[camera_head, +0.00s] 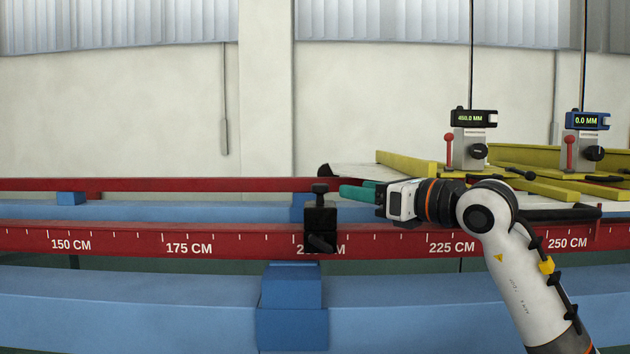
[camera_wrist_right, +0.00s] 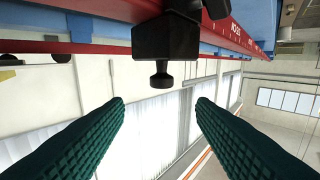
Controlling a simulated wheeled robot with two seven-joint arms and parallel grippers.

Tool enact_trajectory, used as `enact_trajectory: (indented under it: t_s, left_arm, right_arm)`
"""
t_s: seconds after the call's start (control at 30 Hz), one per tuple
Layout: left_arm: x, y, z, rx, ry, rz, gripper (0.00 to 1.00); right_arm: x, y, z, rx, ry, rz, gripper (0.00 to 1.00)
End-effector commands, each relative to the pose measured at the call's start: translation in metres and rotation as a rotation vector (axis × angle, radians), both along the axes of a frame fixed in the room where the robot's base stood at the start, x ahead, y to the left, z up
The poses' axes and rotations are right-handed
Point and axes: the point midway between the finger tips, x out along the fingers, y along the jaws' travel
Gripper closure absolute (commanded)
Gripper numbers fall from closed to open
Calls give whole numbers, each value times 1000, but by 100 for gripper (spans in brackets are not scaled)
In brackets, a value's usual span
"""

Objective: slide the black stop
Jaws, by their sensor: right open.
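The black stop (camera_head: 320,222) is a black block with a knob on top, clamped on the red front rail (camera_head: 120,240) with centimetre marks. It covers the label between 175 and 225 CM. My right gripper (camera_head: 358,193), with green fingers, is just right of the stop's top knob in the head view. In the right wrist view the fingers (camera_wrist_right: 160,110) are spread wide with nothing between them. There the black stop (camera_wrist_right: 165,38) and its knob (camera_wrist_right: 161,75) show upside down, in front of the gap between the fingers. My left gripper is not in view.
Blue beams (camera_head: 120,292) run under the rails. A second red rail (camera_head: 180,184) lies behind. At the right are yellow bars (camera_head: 405,163) and two gauges with displays (camera_head: 473,118), one blue (camera_head: 587,121). The front rail is clear left of the stop.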

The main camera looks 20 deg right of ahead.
Motion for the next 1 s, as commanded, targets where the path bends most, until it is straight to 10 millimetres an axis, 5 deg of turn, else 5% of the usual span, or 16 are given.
enact_trajectory:
  t_s: [0.2,0.5,0.9,1.0]
  left_arm:
    - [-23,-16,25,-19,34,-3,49]
    - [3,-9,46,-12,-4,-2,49]
    - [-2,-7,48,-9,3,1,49]
    - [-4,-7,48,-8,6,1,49]
  right_arm:
    - [39,24,4,3,5,6,49]
    - [80,46,2,4,2,5,49]
    - [88,50,-1,2,0,4,49]
    - [88,50,-1,2,0,4,62]
